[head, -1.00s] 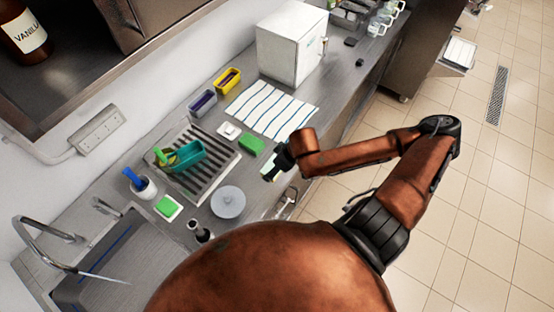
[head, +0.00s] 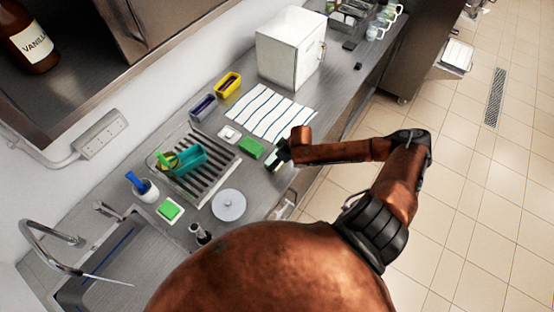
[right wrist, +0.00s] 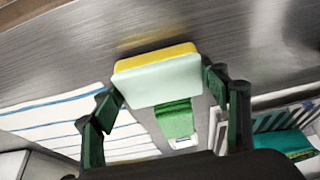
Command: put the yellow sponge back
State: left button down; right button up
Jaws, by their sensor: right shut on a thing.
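The yellow sponge (right wrist: 158,72), with a pale face, sits between the two fingers of my right gripper (right wrist: 160,95) in the right wrist view. The gripper is shut on it. In the head view my right gripper (head: 279,156) is over the front part of the steel counter, just right of a green sponge (head: 250,148); only a small pale part of the held sponge shows there. The green block also shows beyond the held sponge in the right wrist view (right wrist: 175,118). A small white dish (head: 229,133) lies left of the green sponge. My left gripper is out of view.
A yellow bin (head: 228,84) and a grey-purple bin (head: 203,107) stand by the wall. A striped cloth (head: 270,114), a white cabinet (head: 288,50), a drying rack (head: 210,182), a round lid (head: 229,205) and another green sponge (head: 169,210) on a white dish crowd the counter.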

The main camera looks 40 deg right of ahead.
jog(key=shift+f, duration=0.25)
jog(key=shift+f, duration=0.15)
jog(key=o, duration=1)
jog(key=b+v, duration=0.1)
jog(key=v, duration=1.1)
